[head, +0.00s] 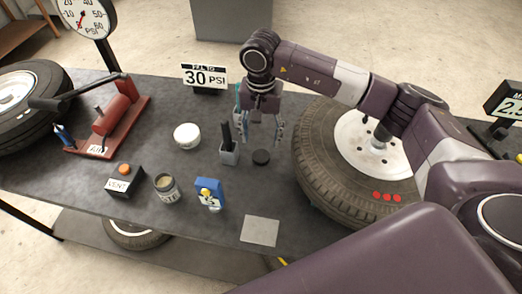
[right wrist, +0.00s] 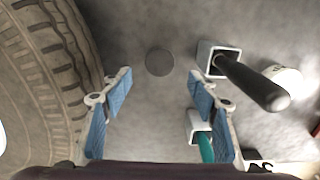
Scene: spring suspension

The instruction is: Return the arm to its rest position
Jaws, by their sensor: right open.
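My right arm (head: 335,77) reaches in from the right over the table, above the tire on the right. Its right gripper (head: 264,138) points down over the middle of the table, fingers apart with nothing between them. In the right wrist view the two blue-padded fingers (right wrist: 160,92) are wide apart. A dark round disc (right wrist: 160,61) lies on the table beyond the fingertips; it also shows in the head view (head: 261,157). My left gripper is not in view.
A grey holder (head: 229,157) with a black-handled tool stands just left of the gripper. A tire (head: 312,168) lies to the right. A teal handle (right wrist: 206,148) is close to one finger. A "30 PSI" sign (head: 204,76) stands behind. A white jar (head: 187,136) is left.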

